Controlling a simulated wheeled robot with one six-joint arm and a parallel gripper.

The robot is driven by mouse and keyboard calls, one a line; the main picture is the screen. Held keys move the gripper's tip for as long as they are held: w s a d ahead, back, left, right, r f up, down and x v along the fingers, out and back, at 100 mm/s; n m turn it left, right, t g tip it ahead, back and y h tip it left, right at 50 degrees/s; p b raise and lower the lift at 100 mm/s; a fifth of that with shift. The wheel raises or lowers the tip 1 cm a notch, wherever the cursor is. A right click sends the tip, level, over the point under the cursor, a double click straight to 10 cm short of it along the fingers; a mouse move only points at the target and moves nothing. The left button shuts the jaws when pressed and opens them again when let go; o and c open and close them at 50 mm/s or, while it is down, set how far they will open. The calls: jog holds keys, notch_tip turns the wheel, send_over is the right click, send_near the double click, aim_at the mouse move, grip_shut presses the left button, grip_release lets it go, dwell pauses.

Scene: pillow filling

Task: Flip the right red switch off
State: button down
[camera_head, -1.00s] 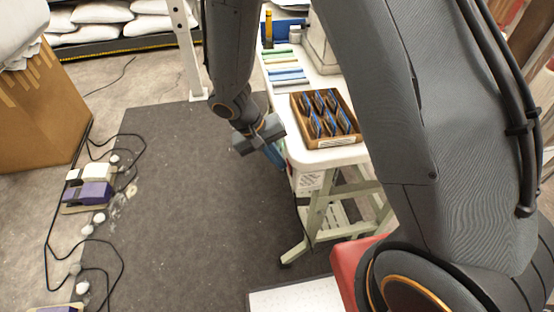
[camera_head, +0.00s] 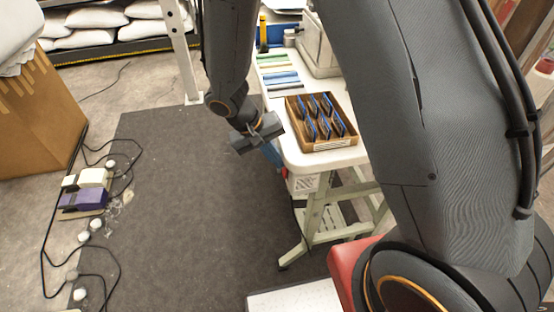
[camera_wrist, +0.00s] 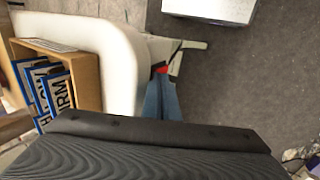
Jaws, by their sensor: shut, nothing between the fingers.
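I cannot make out a red switch in either view. A small red patch (camera_wrist: 162,69) shows beside the table edge in the wrist view, at the end of a blue item (camera_wrist: 161,97); I cannot tell what it is. My gripper (camera_head: 257,136) is shut and empty, pointing down just left of the white table's (camera_head: 322,162) near corner in the head view. Its dark body (camera_wrist: 150,145) fills the lower part of the wrist view. My arm hides part of the table and the right side of the head view.
A wooden box of blue cards (camera_head: 320,119) stands on the table, which has greenish legs (camera_head: 313,222). Purple and cream pedals (camera_head: 84,198) with loose cables lie left on the floor. A cardboard box (camera_head: 38,125) stands behind them. The dark mat (camera_head: 190,220) is mostly clear.

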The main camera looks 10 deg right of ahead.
jog(key=b+v, duration=0.2)
jog(key=v, duration=0.9)
jog(key=shift+a+r, duration=0.15)
jog(key=shift+a, duration=0.45)
jog(key=s+d+y, duration=0.1)
jog(key=s+d, duration=0.1)
jog(key=d, duration=0.2)
jog(key=s+d+y, duration=0.2)
jog(key=s+d, duration=0.1)
jog(key=d, duration=0.2)
jog(key=s+d+t+y, duration=0.1)
jog(key=s+d+y, duration=0.1)
jog(key=s+d, duration=0.1)
jog(key=shift+d+r, duration=0.3)
jog(key=shift+d, duration=0.4)
jog(key=c, duration=2.5)
grip_release()
